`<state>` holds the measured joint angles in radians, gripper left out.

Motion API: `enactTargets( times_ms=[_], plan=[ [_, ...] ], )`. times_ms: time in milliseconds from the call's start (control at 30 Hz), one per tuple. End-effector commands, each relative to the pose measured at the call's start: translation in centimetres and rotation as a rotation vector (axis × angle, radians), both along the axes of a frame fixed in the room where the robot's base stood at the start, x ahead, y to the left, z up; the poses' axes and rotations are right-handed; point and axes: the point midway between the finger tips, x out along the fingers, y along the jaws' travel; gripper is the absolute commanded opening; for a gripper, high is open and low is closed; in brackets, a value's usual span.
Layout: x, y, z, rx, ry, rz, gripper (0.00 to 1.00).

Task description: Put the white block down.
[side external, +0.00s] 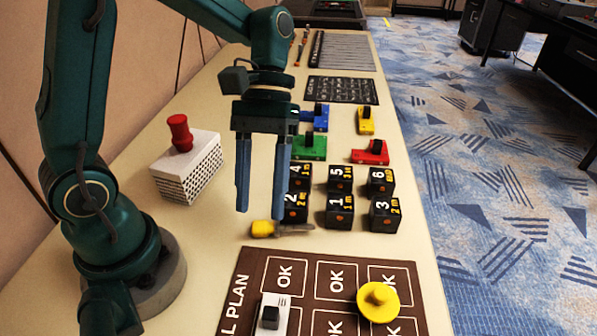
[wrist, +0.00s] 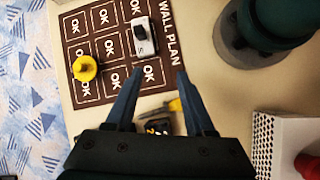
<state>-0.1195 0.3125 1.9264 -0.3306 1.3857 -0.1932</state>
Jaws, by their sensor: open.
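The white block (side external: 266,318), with a black knob on top, sits on the brown WALL PLAN board (side external: 254,262), in the column of squares beside the title. It also shows in the wrist view (wrist: 151,46), seemingly in the middle square of that column. My gripper (side external: 260,208) is open and empty, with its fingers pointing down above the table, behind the board's far edge. In the wrist view, the open fingers (wrist: 160,76) are apart from the block. A yellow round piece with a knob (side external: 378,302) sits on another square.
Several black numbered cubes (side external: 340,213) and a yellow-handled tool (side external: 264,229) lie near my gripper. A white patterned box (side external: 190,172) with a red knob stands left. Blue, yellow, green (side external: 309,149) and red blocks are farther back. The table's right edge borders blue carpet.

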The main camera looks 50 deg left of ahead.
Motion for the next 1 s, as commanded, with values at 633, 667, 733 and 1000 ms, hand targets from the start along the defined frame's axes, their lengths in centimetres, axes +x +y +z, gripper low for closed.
enactTargets(
  times_ms=[633, 667, 733, 1000],
  plan=[
    [-2.7, 4.1, 4.2, 0.361, -0.890, -0.338, 0.54],
    [-2.7, 4.2, 4.3, 0.370, -0.912, -0.346, 0.54],
    [-2.8, 4.3, 4.4, 0.388, -0.948, -0.361, 0.54],
    [-2.8, 4.5, 4.5, 0.401, -0.975, -0.373, 0.54]
  ],
)
